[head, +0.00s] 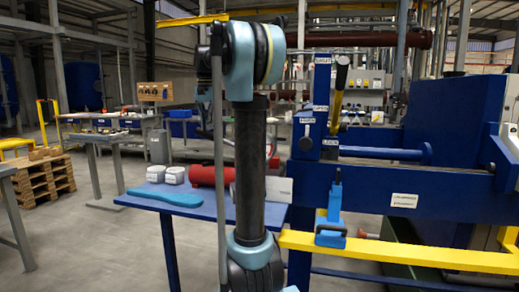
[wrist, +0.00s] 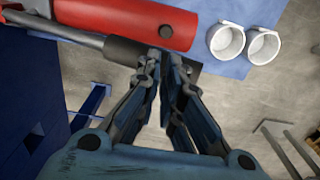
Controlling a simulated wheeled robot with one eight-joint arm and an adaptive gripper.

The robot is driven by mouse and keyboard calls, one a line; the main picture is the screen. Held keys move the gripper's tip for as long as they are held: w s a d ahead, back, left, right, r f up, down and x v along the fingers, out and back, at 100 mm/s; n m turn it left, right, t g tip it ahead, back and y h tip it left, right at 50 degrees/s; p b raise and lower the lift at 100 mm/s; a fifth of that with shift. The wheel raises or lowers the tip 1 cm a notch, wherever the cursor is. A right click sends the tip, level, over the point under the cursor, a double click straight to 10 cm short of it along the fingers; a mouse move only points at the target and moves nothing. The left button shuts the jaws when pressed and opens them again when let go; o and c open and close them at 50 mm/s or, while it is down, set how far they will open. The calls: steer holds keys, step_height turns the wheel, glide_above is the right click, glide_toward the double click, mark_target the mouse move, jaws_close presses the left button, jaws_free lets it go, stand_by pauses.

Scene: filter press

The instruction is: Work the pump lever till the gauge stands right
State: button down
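In the wrist view a grey lever rod (wrist: 60,30) ends in a black grip (wrist: 122,50), beside a red cylinder (wrist: 150,18). My gripper (wrist: 164,58) has its slim fingers drawn together, with the tips over the black grip. The grip runs across both fingertips rather than between them, and I cannot tell if they touch it. In the head view the red cylinder (head: 205,175) lies on a blue table (head: 200,208); my own arm hides the gripper and the lever there. I can make out no gauge in either view.
Right of my arm stands a blue post with labels and a yellow-black handle (head: 340,85). A yellow rail (head: 400,250) crosses the lower right.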

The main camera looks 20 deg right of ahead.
steer(key=f, duration=0.7)
steer(key=shift+w+a, duration=0.25)
steer(key=shift+a, duration=0.05)
steer(key=r, duration=0.6)
steer(key=s+d+r, duration=0.1)
steer(key=r, duration=0.3)
steer(key=shift+d, duration=0.1)
steer(key=shift+f, duration=0.1)
steer(key=shift+w+a+f, duration=0.1)
steer(key=shift+f, duration=0.65)
steer(key=shift+w+a+f, duration=0.1)
steer(key=shift+f, duration=0.6)
steer(key=shift+s+d+r, duration=0.1)
steer(key=shift+d+r, duration=0.05)
steer(key=shift+r, duration=0.6)
steer(key=shift+s+d+r, duration=0.1)
steer(key=shift+d+r, duration=0.05)
steer(key=shift+r, duration=0.6)
step_height(320, 180, up, 12)
